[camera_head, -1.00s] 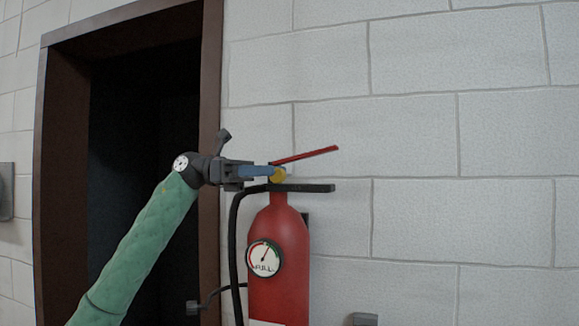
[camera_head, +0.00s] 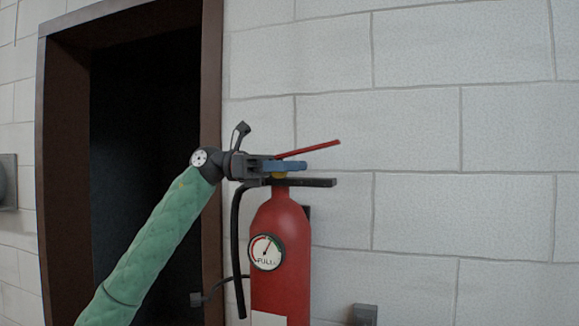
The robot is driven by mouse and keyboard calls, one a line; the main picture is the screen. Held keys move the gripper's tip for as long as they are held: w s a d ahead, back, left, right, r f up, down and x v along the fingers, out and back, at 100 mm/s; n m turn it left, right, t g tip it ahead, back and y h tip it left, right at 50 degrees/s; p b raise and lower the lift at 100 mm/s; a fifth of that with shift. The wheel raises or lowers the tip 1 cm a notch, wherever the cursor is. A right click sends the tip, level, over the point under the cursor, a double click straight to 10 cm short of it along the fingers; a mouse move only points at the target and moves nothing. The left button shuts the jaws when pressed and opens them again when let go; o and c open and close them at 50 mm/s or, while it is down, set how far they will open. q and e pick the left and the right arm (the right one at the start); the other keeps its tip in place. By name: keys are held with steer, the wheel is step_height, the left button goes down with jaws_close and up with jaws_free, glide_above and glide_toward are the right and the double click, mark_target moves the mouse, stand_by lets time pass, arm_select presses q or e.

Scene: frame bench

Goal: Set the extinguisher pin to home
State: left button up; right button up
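A red fire extinguisher (camera_head: 282,222) stands upright against the wall, with a round gauge (camera_head: 266,252) on its front. A red lever (camera_head: 310,150) slants up to the right above a flat black handle (camera_head: 318,183). A small yellow part (camera_head: 279,176), possibly the pin, shows just under my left gripper's blue fingers. My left gripper (camera_head: 300,167) comes in from the left at the extinguisher's head, its fingers between lever and handle. They overlap in this side view, so their gap and any grip are hidden. My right gripper is out of view.
A black hose (camera_head: 237,250) hangs along the extinguisher's left side. A dark doorway with a brown frame (camera_head: 212,90) is to the left. A grey box (camera_head: 364,314) shows at the bottom edge. The white block wall (camera_head: 450,130) is clear to the right.

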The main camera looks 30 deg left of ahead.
arm_select(q)
jaws_close()
steer(key=w, duration=0.3)
steer(key=shift+a+r, duration=0.15)
steer(key=shift+a, duration=0.25)
steer(key=shift+o, duration=1.5)
jaws_free()
steer(key=shift+w, duration=0.15)
steer(key=shift+o, duration=1.3)
steer(key=shift+w, duration=0.2)
steer(key=shift+s+a, duration=0.1)
steer(key=shift+s, duration=0.05)
